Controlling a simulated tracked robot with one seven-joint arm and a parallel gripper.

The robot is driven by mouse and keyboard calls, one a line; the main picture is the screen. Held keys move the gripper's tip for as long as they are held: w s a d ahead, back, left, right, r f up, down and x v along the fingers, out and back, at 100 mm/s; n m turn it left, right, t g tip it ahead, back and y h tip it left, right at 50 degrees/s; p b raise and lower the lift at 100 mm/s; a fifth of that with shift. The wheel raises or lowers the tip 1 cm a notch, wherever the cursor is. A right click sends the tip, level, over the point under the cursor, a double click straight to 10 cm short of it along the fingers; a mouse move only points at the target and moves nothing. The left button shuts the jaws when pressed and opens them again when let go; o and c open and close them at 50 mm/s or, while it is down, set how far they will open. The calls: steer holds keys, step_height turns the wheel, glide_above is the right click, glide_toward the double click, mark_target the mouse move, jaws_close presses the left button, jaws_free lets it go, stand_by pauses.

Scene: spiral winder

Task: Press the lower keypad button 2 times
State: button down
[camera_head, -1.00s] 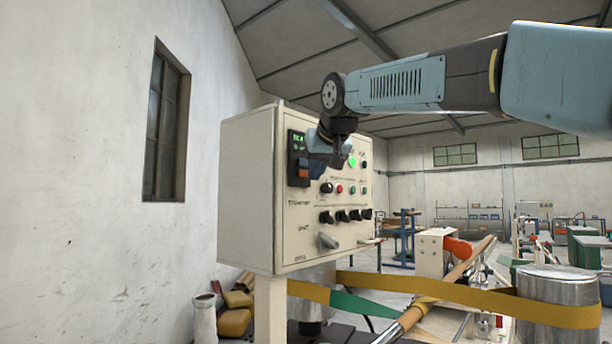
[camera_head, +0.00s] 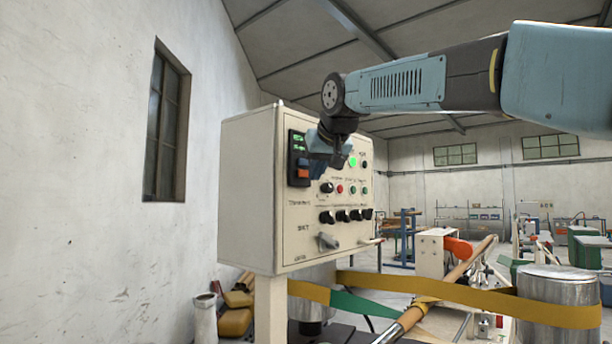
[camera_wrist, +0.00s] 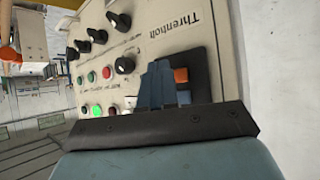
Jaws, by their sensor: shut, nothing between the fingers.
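The keypad (camera_head: 292,180) is a dark module on the left of the control panel's front, with a green-lit display above. It has a blue upper button (camera_head: 302,162) and an orange lower button (camera_head: 303,173). The wrist view is turned over; there the orange button (camera_wrist: 181,75) and blue button (camera_wrist: 183,97) sit just right of my fingers. My gripper (camera_head: 316,170) is shut and empty, close to the keypad's right side. In the wrist view its fingertips (camera_wrist: 160,65) reach about level with the orange button and cover part of the keypad. Contact cannot be told.
The cream control panel (camera_head: 248,190) carries a black selector (camera_head: 327,187), small red and green buttons, a lit green lamp (camera_head: 352,162), several black knobs and a grey lever (camera_head: 328,241). A yellow band (camera_head: 460,291) runs below it to a metal drum (camera_head: 545,285).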

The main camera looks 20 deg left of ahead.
steer(key=shift+a, duration=0.1)
stand_by(0.7)
steer(key=shift+w+a, duration=0.2)
steer(key=shift+a, duration=0.1)
steer(key=shift+w+a, duration=0.15)
steer(key=shift+a, duration=0.25)
stand_by(0.9)
steer(key=shift+d, duration=0.1)
steer(key=shift+s+d, duration=0.3)
steer(key=shift+d, duration=0.4)
steer(key=d, duration=0.1)
steer(key=s+d, duration=0.1)
steer(key=d, duration=0.1)
steer(key=s+d, duration=0.1)
steer(key=shift+d, duration=0.3)
stand_by(0.4)
stand_by(2.4)
